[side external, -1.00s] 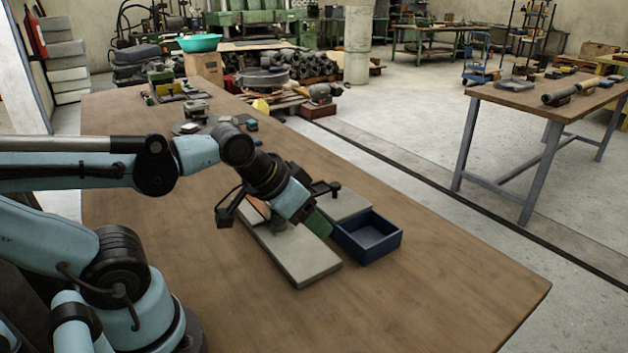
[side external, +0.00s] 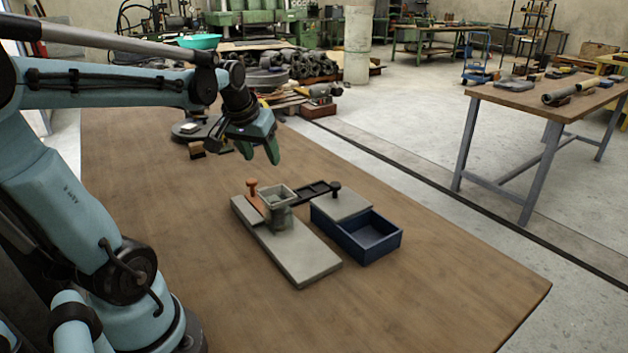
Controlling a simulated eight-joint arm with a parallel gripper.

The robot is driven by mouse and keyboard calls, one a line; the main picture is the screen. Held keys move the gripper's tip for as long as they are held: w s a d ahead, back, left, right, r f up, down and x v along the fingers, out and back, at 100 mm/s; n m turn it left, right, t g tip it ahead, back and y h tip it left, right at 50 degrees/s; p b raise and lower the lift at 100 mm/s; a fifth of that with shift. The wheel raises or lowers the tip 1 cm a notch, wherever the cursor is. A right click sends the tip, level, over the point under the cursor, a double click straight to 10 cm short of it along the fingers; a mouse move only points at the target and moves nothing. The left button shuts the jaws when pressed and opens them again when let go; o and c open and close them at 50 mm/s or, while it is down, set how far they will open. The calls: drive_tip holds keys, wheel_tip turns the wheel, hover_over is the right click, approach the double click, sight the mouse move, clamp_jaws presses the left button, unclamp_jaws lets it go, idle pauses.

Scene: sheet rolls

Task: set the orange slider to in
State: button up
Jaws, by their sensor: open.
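The orange slider (side external: 253,198) has an upright knob and sits at the far left end of a flat grey base (side external: 298,252), against a small square grey housing (side external: 278,200). I cannot tell from this view whether the slider is in or out. My gripper (side external: 258,152) is open and empty, with green fingertips, in the air behind and above the housing, apart from the slider.
A dark round disc (side external: 190,131) and small blocks lie on the wooden table (side external: 440,275) behind my gripper. The front and right of the table are clear. A second workbench (side external: 540,95) stands apart at the right.

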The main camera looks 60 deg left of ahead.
drive_tip(key=n+g, duration=0.1)
drive_tip(key=n, duration=0.1)
approach(252, 181)
drive_tip(key=x, duration=0.8)
drive_tip(key=shift+a+f, duration=0.1)
clamp_jaws()
idle(0.4)
